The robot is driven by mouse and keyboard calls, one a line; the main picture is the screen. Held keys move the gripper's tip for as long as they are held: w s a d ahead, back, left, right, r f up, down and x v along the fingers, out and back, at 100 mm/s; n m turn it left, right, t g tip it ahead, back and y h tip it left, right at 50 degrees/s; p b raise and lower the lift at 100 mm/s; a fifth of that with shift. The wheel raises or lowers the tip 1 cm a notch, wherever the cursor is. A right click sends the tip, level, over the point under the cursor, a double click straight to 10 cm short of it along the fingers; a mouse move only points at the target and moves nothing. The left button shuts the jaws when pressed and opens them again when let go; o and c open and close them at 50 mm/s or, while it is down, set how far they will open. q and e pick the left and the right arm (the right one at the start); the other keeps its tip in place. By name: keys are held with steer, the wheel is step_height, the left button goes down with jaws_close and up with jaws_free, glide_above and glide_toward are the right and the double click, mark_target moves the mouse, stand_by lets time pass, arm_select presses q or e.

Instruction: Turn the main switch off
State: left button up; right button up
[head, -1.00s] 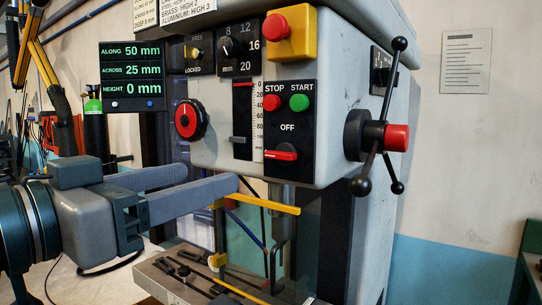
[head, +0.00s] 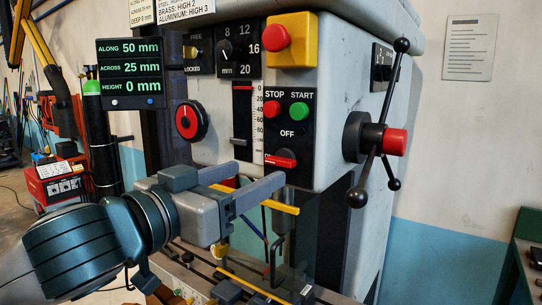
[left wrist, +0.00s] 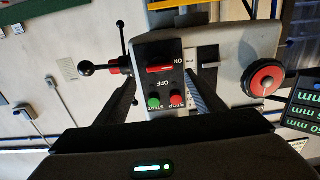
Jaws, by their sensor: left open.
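The main switch (head: 281,160) is a red handle on the black panel of the grey drill press, below the word OFF. It lies about horizontal, and an ON label partly shows beside it. My left gripper (head: 260,172) is open and empty, with its fingers pointing at the panel just below and left of the switch. In the left wrist view, which is upside down, the red switch (left wrist: 160,69) lies across the gap between the two dark fingers (left wrist: 163,80), beside the word ON. I cannot tell whether a finger touches it. My right gripper is not in view.
The red STOP button (head: 272,109) and green START button (head: 298,112) sit above the switch. A feed lever with black knobs (head: 357,197) projects at the right. A yellow guard bar (head: 265,202) is below my fingers. A red dial (head: 190,121) is at the left.

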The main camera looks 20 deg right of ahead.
mark_target(277, 163)
arm_select(q)
steer(key=p+x, duration=0.1)
steer(key=x, duration=0.4)
steer(key=shift+w+d+r+p, duration=0.1)
steer(key=shift+r+p, duration=0.05)
steer(key=shift+p, duration=0.25)
steer(key=shift+x, duration=0.8)
steer(key=c, duration=1)
